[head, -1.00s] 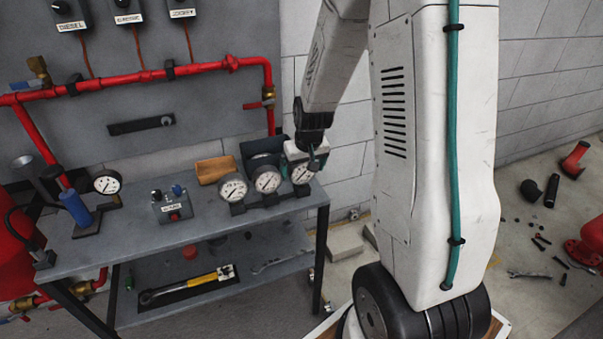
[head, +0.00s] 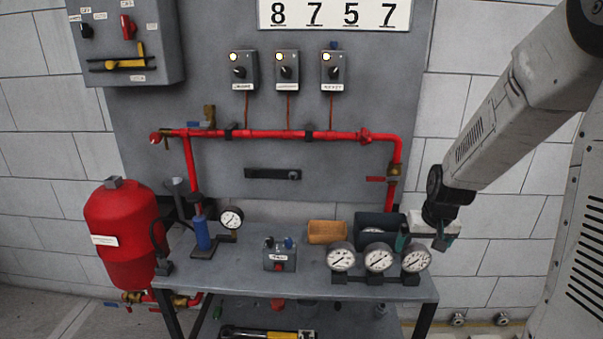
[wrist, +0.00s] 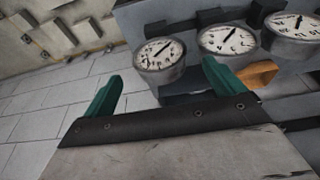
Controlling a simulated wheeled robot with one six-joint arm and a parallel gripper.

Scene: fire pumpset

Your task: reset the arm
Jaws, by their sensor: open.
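My gripper (wrist: 160,88) shows in the wrist view with its two green fingers spread apart and nothing between them. In the head view my gripper (head: 425,240) hangs at the right end of the bench, close behind and above the right-hand gauge (head: 416,257). The arm reaches in from the upper right. In the wrist view three round gauges lie beyond the fingers, the nearest gauge (wrist: 160,60) just past the gap. I cannot tell whether a finger touches anything.
The grey bench (head: 220,270) carries a small switch box (head: 279,258), an orange bin (head: 327,232), a dark bin (head: 372,220) and a blue cylinder (head: 201,234). Red pipe (head: 280,134) runs along the panel behind. A red tank (head: 122,240) stands at left.

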